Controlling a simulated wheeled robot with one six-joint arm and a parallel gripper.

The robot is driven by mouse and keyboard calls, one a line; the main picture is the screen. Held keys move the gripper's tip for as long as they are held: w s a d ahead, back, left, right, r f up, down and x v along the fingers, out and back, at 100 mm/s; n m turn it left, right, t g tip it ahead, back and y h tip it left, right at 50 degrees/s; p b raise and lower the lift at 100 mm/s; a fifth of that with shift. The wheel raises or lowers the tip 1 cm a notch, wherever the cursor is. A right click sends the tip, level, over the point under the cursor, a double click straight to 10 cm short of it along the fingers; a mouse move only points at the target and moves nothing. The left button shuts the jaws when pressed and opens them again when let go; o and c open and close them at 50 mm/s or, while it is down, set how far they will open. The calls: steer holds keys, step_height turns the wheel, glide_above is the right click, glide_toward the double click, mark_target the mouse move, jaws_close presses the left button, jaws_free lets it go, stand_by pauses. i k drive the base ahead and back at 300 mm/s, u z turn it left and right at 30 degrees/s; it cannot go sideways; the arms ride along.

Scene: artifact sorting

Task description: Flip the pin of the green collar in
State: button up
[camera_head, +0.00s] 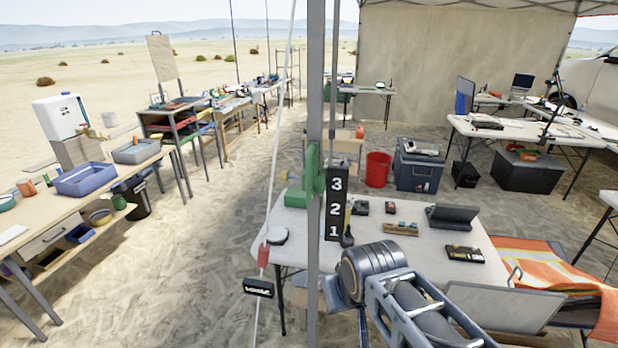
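The green collar (313,182) sits around the upright grey pole (315,90), a little above the white table's height in the picture. A green part of it sticks out to the left. Its pin is too small to make out, so I cannot tell whether it is in or out. My arm (420,310) reaches in from the lower right, and its dark round joint (372,270) is right of the pole and below the collar. No gripper fingers can be made out, and nothing of mine visibly touches the collar.
A black board numbered 3, 2, 1 (337,203) stands just right of the pole. A rope (276,150) with a red tag (263,255) and a black label (258,287) runs on its left. The white table (405,215) holds small items.

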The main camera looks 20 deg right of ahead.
mark_target(285, 175)
steer(key=u, duration=0.6)
steer(key=k, duration=0.65)
steer(key=u, duration=0.95)
steer(key=i, duration=1.25)
steer(key=z, duration=0.65)
steer(key=i, duration=0.6)
steer(key=z, duration=0.45)
